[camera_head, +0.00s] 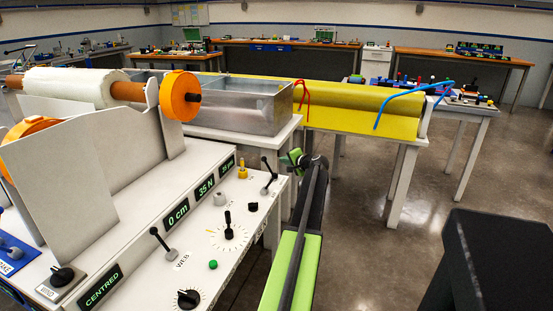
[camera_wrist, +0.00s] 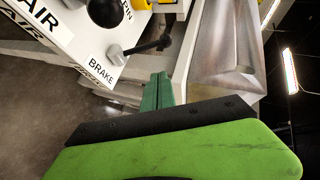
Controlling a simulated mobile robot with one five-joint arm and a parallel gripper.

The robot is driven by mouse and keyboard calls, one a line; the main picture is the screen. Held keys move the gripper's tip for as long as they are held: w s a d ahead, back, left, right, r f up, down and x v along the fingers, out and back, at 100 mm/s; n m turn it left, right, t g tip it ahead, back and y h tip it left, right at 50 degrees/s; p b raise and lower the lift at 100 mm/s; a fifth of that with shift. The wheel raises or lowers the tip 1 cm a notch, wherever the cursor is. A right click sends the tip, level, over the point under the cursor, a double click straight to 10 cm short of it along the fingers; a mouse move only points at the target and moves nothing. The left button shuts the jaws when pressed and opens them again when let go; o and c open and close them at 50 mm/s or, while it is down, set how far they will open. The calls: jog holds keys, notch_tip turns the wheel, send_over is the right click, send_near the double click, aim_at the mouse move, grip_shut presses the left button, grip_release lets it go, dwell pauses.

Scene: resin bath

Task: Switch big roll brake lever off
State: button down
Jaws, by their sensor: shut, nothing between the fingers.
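In the wrist view a lever (camera_wrist: 145,46) with a grey pivot and a black knob sticks out beside a white label reading BRAKE (camera_wrist: 104,68). My gripper (camera_wrist: 161,76), with green fingers, is shut and empty. Its tips appear just below the lever's knob in the picture; whether they touch cannot be told. In the head view my gripper (camera_head: 295,156) is just right of a black-knobbed lever (camera_head: 269,176) at the far right end of the white control panel. That seems to be the same lever, but its label is not readable there.
The white control panel (camera_head: 140,262) carries other levers, knobs and displays. A white roll (camera_head: 75,86) on an orange core and orange discs (camera_head: 180,96) stand behind it. A metal bath (camera_head: 235,108) and a yellow trough (camera_head: 350,110) lie beyond.

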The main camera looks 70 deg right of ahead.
jog(key=p+v, duration=0.1)
jog(key=v, duration=0.5)
jog(key=shift+w+r+p, duration=0.15)
jog(key=shift+p, duration=0.2)
